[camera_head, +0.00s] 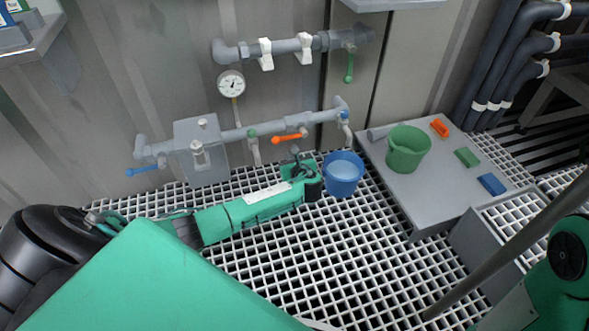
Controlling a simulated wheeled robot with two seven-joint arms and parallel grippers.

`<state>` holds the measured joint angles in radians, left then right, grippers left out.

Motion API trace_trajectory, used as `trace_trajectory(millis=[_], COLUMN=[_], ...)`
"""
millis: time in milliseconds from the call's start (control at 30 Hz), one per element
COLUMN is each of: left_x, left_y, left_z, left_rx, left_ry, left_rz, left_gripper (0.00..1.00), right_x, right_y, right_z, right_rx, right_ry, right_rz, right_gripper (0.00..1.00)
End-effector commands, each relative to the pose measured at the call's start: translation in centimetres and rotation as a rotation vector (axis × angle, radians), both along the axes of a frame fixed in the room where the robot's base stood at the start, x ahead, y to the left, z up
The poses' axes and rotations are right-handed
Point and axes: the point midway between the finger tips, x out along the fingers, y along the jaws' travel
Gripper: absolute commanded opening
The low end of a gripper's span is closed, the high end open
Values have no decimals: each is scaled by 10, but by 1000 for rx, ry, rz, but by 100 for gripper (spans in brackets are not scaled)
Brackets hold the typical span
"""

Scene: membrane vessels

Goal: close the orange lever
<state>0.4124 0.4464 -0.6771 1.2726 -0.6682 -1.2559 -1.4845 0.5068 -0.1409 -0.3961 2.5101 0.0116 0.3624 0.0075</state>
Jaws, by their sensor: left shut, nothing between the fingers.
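The orange lever (288,138) sits on the lower grey pipe on the wall, right of the middle. Its handle points left, roughly along the pipe. My left arm reaches in from the left, and my left gripper (297,158) is just below the lever. Its fingers are shut with nothing between them. They look close to the lever, but I cannot tell whether they touch it. My right gripper is out of view; only part of my right arm shows at the lower right.
A blue bucket (343,174) stands right beside my left gripper. A green bucket (407,149) and coloured blocks stand on a grey platform (405,195). A pressure gauge (231,84), a blue lever (142,170) and a green lever (349,68) are on the piping. White grating floor is open in front.

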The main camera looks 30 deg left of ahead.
Motion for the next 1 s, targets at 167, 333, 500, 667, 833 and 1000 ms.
trace_trajectory(millis=[167, 333, 500, 667, 833, 1000], left_x=[15, 14, 14, 13, 13, 13], left_y=[17, 16, 16, 16, 16, 16], left_z=[-5, 16, 29, 33, 33, 34], left_rx=[-2, -2, -1, -1, -1, 1], left_ry=[-5, -4, -1, 0, 0, 2], left_rz=[0, -2, -1, 0, 0, 0], left_gripper=[0, 0, 0, 0, 0, 0], right_x=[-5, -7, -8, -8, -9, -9], right_y=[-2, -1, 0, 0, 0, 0], right_z=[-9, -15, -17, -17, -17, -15], right_rx=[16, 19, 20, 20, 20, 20], right_ry=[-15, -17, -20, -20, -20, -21], right_rz=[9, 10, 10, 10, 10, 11], right_gripper=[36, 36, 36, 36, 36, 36])
